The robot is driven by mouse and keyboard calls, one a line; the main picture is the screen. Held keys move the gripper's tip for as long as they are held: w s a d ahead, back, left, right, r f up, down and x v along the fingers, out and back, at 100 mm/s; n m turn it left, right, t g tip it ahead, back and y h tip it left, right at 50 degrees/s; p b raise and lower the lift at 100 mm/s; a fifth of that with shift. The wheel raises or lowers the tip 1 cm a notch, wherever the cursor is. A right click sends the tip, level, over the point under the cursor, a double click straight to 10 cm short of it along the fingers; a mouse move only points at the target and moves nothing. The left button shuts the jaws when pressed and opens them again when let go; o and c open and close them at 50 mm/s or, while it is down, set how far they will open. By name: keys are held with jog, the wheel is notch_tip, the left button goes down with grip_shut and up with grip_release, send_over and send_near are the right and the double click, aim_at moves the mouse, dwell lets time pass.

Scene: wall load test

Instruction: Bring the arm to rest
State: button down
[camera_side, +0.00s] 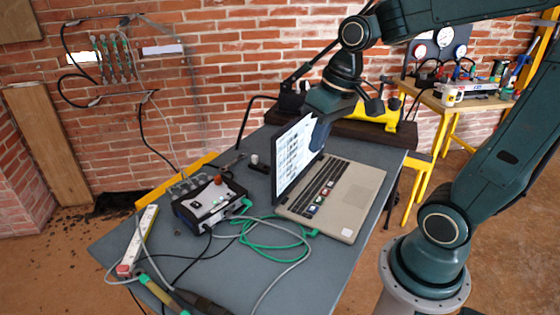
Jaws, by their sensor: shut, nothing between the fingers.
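My arm reaches in from the upper right, and its dark teal wrist hangs above the back of the grey worktable (345,290). My gripper (328,103) points down and to the left, by the upper edge of the open laptop (345,185). Its fingers are hard to make out there; it is shut and I see nothing held in it. I cannot tell whether it touches the laptop screen.
A control box (209,203) and green cable (262,243) lie left of the laptop. A power strip (138,240) is at the table's left edge. A brick wall (220,60) stands behind.

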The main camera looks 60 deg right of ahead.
jog(key=s+a+r+n+t+h, duration=0.1)
jog(key=s+a+r+n+t, duration=0.1)
jog(key=s, duration=0.6)
jog(key=shift+r+t, duration=0.4)
jog(key=shift+r, duration=0.05)
